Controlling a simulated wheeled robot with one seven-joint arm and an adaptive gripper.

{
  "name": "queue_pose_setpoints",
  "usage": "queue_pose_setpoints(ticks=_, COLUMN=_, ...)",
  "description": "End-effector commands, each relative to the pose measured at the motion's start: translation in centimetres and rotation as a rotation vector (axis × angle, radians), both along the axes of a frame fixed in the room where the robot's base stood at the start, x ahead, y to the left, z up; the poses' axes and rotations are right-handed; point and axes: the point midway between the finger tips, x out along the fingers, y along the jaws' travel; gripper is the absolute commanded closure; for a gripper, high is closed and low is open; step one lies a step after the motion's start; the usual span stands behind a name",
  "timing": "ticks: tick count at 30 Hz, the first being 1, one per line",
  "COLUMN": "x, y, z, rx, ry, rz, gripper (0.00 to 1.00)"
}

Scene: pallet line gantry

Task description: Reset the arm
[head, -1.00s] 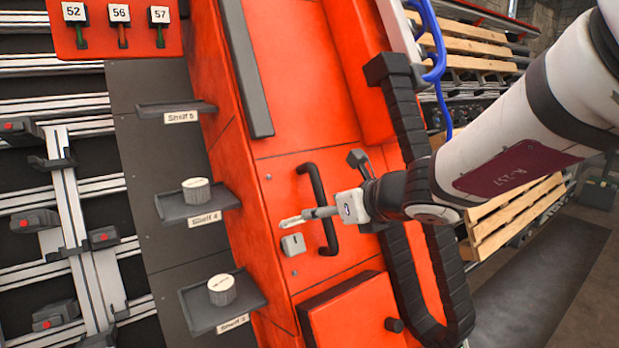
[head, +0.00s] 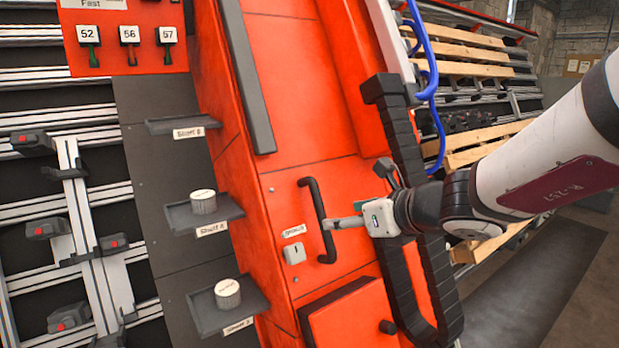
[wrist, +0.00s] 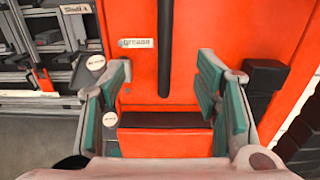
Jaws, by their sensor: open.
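My gripper (head: 345,223) is in front of the orange machine panel, close to a black vertical handle (head: 317,220) in the head view. In the wrist view my gripper (wrist: 165,95) has its two green-padded fingers wide apart with nothing between them. The black handle (wrist: 165,50) shows beyond the fingers, and a label reading "grease" (wrist: 136,43) is to its left. I cannot tell from the head view whether the fingertips touch the handle.
White round pieces stand on Shelf 4 (head: 178,222) and Shelf 3 (head: 205,318). Shelf 5 (head: 165,126) looks empty. A black cable chain (head: 400,130) and blue hoses (head: 430,70) run beside my arm. Wooden slats (head: 465,50) are behind at right.

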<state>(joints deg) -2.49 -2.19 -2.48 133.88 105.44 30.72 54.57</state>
Motion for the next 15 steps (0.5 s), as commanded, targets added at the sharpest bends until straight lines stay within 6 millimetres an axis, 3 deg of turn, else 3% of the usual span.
queue_pose_setpoints(ticks=8, x=0.0, y=0.0, z=-0.1, rx=0.0, ry=0.0, rz=0.0, gripper=0.43)
queue_pose_setpoints(ticks=11, x=-1.3, y=0.6, z=0.8, rx=-0.083, ry=-0.054, rz=0.089, gripper=0.43)
queue_pose_setpoints(ticks=15, x=-5.1, y=1.6, z=2.0, rx=-0.31, ry=-0.191, rz=0.322, gripper=0.43)
